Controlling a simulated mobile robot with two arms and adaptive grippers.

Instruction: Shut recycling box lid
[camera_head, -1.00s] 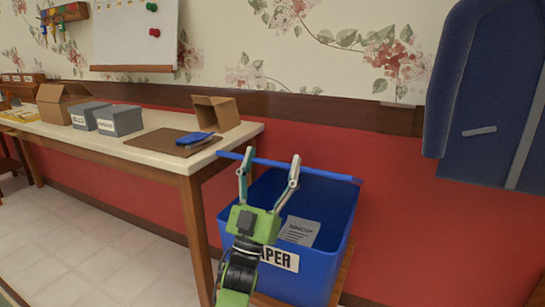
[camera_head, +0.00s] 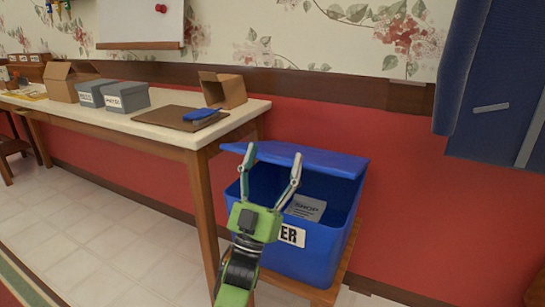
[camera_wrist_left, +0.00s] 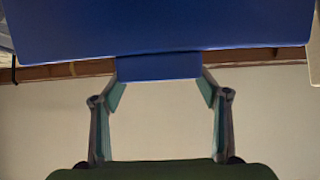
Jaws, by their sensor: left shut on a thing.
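The blue recycling box (camera_head: 275,252) stands on a low wooden stand, with a partly covered label ending in "ER" on its front. Its blue lid (camera_head: 325,162) is partly open, tilted above the back of the box, with its top face showing. A grey printed item (camera_head: 306,207) shows inside through the open front. My left gripper (camera_head: 273,160) reaches up in front of the box to the lid's front edge. In the left wrist view the gripper (camera_wrist_left: 162,88) is shut on a blue tab (camera_wrist_left: 158,66) of the lid. My right gripper is not in view.
A table (camera_head: 150,127) stands left of the box, close to my left gripper. It holds grey boxes (camera_head: 125,97), an open cardboard box (camera_head: 222,90) and a brown board with a blue item (camera_head: 201,115). A large blue padded thing (camera_head: 495,90) hangs at the right.

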